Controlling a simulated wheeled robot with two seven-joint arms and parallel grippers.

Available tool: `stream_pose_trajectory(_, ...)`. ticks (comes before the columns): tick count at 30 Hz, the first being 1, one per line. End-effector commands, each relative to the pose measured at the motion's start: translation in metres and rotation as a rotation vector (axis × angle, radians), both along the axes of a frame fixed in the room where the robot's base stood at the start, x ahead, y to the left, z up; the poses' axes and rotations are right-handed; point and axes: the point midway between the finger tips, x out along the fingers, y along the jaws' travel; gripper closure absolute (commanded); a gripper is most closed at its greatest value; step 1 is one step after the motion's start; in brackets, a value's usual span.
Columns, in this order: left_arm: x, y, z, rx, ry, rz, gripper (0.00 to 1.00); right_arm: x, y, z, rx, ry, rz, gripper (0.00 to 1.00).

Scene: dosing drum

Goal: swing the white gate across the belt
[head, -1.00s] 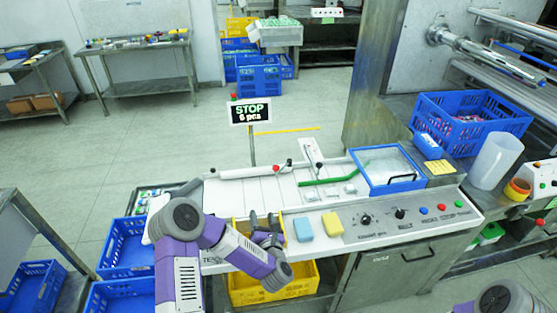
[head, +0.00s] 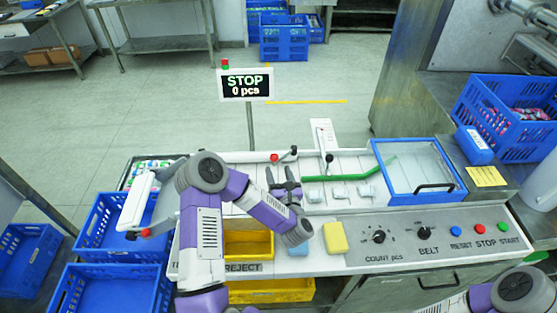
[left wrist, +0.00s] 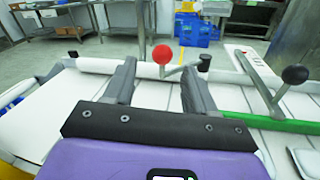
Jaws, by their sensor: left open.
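A white bar, which I take for the gate (head: 240,157), lies along the far side of the white belt (head: 345,205). A red ball knob (head: 274,157) on a short lever sits at its right end, by a dark post. My left gripper (head: 282,184) is open and empty above the belt, fingers pointing at the far side. In the left wrist view the red knob (left wrist: 162,54) shows between and beyond the open fingertips (left wrist: 160,76), apart from them; the white bar (left wrist: 95,66) runs behind the left finger. My right gripper is out of view.
A green guide bar (head: 345,178) with a black knob (head: 328,157) crosses the belt. Several small packs (head: 340,192) lie near it. A sign (head: 246,85) reads "STOP 0 pcs". A yellow block (head: 335,237) sits on the front panel; a yellow bin (head: 249,245) is below left.

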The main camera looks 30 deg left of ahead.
Motion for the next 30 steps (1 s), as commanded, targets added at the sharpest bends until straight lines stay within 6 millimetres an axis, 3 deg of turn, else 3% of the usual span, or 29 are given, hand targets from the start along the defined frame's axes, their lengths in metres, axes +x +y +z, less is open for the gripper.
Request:
stream_pose_trajectory(5, 0.005, 0.005, -0.008, 0.0, -0.002, 0.003, 0.44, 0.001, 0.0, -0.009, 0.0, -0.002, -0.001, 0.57)
stream_pose_trajectory(18, 0.05, 0.047, -0.007, 0.001, -0.001, 0.002, 0.44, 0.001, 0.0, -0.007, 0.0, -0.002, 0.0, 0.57)
stream_pose_trajectory(30, 0.056, 0.051, -0.007, 0.0, 0.0, -0.001, 0.47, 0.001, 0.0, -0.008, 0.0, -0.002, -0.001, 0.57)
